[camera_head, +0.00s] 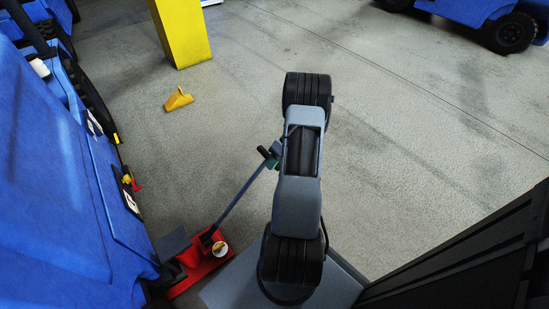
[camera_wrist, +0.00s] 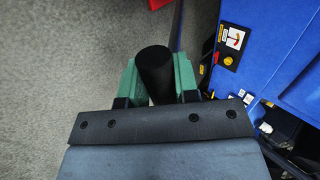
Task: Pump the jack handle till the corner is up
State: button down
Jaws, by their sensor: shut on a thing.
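The red jack (camera_head: 200,262) sits on the floor at the lower left, at the edge of the blue vehicle (camera_head: 60,170). Its long grey handle (camera_head: 236,204) slants up and right from the jack to a black grip. My gripper (camera_head: 271,158) is at the handle's upper end, partly hidden by my arm. In the wrist view, the green fingers of my gripper (camera_wrist: 158,82) are shut on the black grip (camera_wrist: 155,68) of the handle, one finger on each side. A bit of red shows at the top edge of that view. Whether the vehicle's corner is raised cannot be told.
A yellow wedge (camera_head: 178,99) lies on the floor near a yellow post (camera_head: 181,32). Another blue vehicle (camera_head: 470,10) with black wheels stands at the top right. A dark ribbed structure (camera_head: 470,262) fills the lower right. The concrete floor between is clear.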

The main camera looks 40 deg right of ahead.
jog(key=w+a+r+h+p, duration=0.1)
jog(key=a+r+h+p, duration=0.1)
jog(key=a+r+p, duration=0.4)
notch_tip(320, 180, up, 2)
jog(key=a, duration=0.2)
jog(key=shift+a+g+h+p, duration=0.3)
jog(key=shift+a+h+p, duration=0.1)
jog(key=d+f+b, duration=0.2)
jog(key=d+f+y+b, duration=0.1)
jog(key=d+f+b, duration=0.2)
jog(key=s+d+f+y+b, duration=0.1)
jog(key=d+f+b, duration=0.1)
jog(key=shift+d+f+b, duration=0.2)
jog(key=shift+d+b, duration=0.15)
jog(key=shift+d, duration=0.05)
jog(key=shift+d+f+y, duration=0.2)
jog(key=shift+d+y, duration=0.05)
jog(key=shift+y, duration=0.05)
jog(key=shift+d, duration=0.25)
